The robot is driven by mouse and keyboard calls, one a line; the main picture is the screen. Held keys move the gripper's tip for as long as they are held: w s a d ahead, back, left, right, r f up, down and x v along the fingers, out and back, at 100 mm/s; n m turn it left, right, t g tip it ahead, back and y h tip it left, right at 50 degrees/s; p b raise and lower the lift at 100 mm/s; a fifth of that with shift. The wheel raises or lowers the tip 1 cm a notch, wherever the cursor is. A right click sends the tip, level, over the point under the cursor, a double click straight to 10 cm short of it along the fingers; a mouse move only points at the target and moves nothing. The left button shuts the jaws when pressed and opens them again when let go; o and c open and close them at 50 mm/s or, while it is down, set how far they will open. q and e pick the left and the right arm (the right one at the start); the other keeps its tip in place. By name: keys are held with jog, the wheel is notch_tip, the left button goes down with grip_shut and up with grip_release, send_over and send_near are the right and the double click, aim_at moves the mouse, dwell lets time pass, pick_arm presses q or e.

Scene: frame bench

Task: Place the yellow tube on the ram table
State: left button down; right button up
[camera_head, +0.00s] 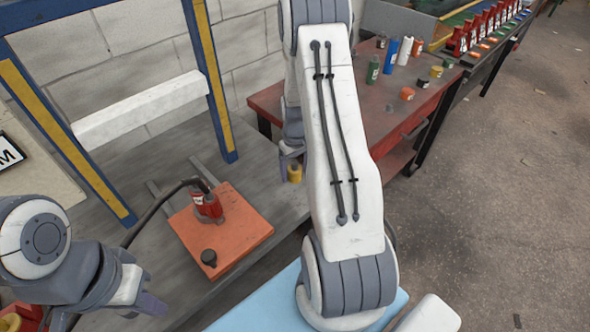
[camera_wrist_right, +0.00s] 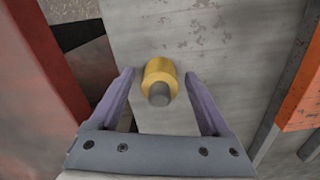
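The yellow tube (camera_head: 294,173) is near the right edge of the grey bench, partly hidden by my right arm. In the right wrist view the yellow tube (camera_wrist_right: 160,75) shows end-on with a grey centre. My right gripper (camera_wrist_right: 159,75) is open, with a finger on each side of it and gaps between. In the head view my right gripper (camera_head: 290,152) is just above the tube. The orange plate (camera_head: 245,237), which looks like the ram table, lies on the bench. My left gripper (camera_head: 105,314) is at lower left, fingers apart, nothing seen between them.
A red jack (camera_head: 208,205) with a black hose and a black knob (camera_head: 208,257) sit on the orange plate. A blue and yellow frame (camera_head: 215,85) stands over the bench. A red table (camera_head: 385,112) with bottles and small parts is at the right.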

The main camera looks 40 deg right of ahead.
aim_at(295, 164)
jog(key=shift+r, duration=0.35)
notch_tip(295, 164, up, 12)
jog(key=shift+f, duration=0.15)
jog(key=shift+a, duration=0.1)
dwell(0.5)
